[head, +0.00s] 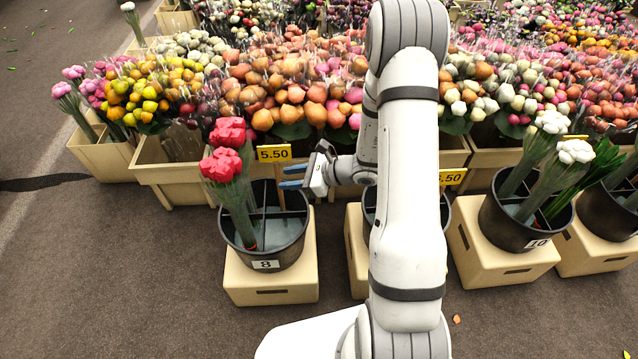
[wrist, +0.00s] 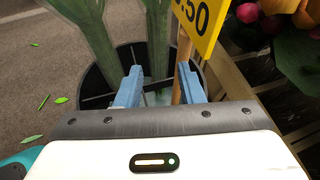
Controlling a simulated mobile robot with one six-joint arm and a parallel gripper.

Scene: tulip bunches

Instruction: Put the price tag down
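A yellow price tag (head: 273,154) marked 5.50 stands on a thin wooden stick at the back right of the black bucket (head: 265,244) numbered 8. In the wrist view the tag (wrist: 203,22) is cut off by the top edge. Its stick (wrist: 178,75) runs down between my blue fingers, close to the right one. My gripper (head: 289,177) is at the bucket's back right rim, fingers apart. In the wrist view the gripper (wrist: 160,88) shows a gap left of the stick. The stick's lower end is hidden.
Red tulip bunches (head: 228,165) stand in the left of the bucket, which rests on a beige crate (head: 270,288). Another yellow tag (head: 452,177) is partly behind my arm. Bucket 10 (head: 515,232) holds white bunches. Flower crates line the back; the floor in front is mostly clear.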

